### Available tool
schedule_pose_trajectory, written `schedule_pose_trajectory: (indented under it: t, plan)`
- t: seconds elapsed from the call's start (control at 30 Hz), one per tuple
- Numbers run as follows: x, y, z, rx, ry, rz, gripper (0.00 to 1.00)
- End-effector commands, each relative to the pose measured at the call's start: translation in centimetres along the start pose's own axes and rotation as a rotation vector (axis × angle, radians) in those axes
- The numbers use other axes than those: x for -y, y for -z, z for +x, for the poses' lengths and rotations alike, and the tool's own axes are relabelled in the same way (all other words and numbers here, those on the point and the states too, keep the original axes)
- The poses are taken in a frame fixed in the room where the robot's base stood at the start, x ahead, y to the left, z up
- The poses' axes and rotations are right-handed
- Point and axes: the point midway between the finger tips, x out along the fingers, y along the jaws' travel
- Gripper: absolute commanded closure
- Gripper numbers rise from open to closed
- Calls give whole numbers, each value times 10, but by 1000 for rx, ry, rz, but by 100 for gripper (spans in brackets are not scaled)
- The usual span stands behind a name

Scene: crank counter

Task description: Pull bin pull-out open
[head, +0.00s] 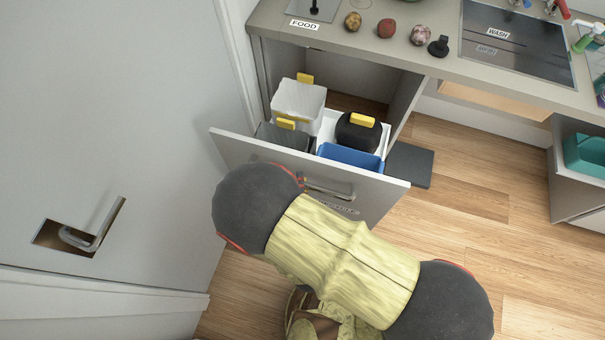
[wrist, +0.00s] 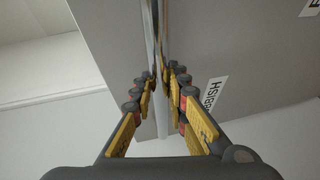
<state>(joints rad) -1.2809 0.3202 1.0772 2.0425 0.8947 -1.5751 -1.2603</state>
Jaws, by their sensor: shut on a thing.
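The bin pull-out (head: 370,199) is a grey-fronted drawer under the counter. In the head view it stands well out from the cabinet, with its bins showing. Its bar handle (head: 328,190) runs across the front and is partly hidden by my arm. In the wrist view, the drawer front (wrist: 217,60) fills the upper right, with a label on it. My gripper (wrist: 161,88) is shut on the handle (wrist: 160,115), a bar running between its two yellow-padded fingers. In the head view my arm hides the gripper.
The pull-out holds a white bin (head: 299,101), a black bin (head: 354,134) and a blue bin (head: 350,157). A door (head: 90,130) with a lever handle stands at left. The counter (head: 375,38) is behind. Wooden floor (head: 480,190) is clear at right.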

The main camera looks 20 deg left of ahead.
Motion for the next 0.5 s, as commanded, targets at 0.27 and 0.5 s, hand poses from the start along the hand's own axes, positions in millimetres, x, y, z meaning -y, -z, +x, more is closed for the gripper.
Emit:
schedule_pose_trajectory:
  t: [0.27,0.5]
  plan:
    - [2,1,-4,0,4,0,100]
    - [2,1,-4,0,4,0,84]
